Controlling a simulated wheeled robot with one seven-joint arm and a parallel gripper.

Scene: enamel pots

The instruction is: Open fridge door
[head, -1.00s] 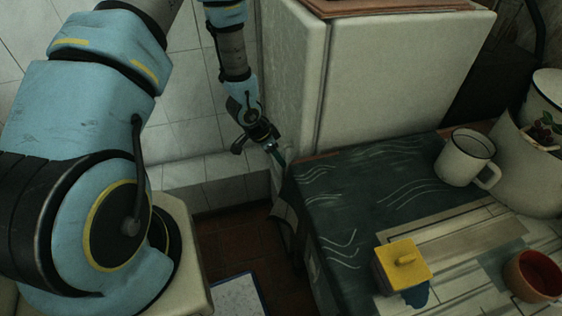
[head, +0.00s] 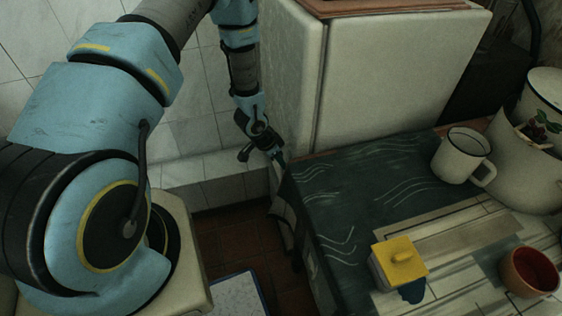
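The fridge (head: 400,80) is a cream-white box at the top centre of the head view. Its door (head: 292,75) is the left slab, set off from the body by a narrow dark vertical seam, and looks closed. My gripper (head: 277,156) points down at the door's lower left edge, near the corner of the dark-topped counter. The fingertips are small, dark and partly hidden, so I cannot tell whether they touch the door or whether they are apart. No door handle is clearly visible.
The counter (head: 350,190) right of my gripper holds a white mug (head: 462,155), a yellow-lidded box (head: 400,258), a red cup (head: 530,272) and a large enamel pot (head: 525,165). A tiled wall and ledge (head: 215,185) stand left of the fridge. Brown floor (head: 235,240) shows below.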

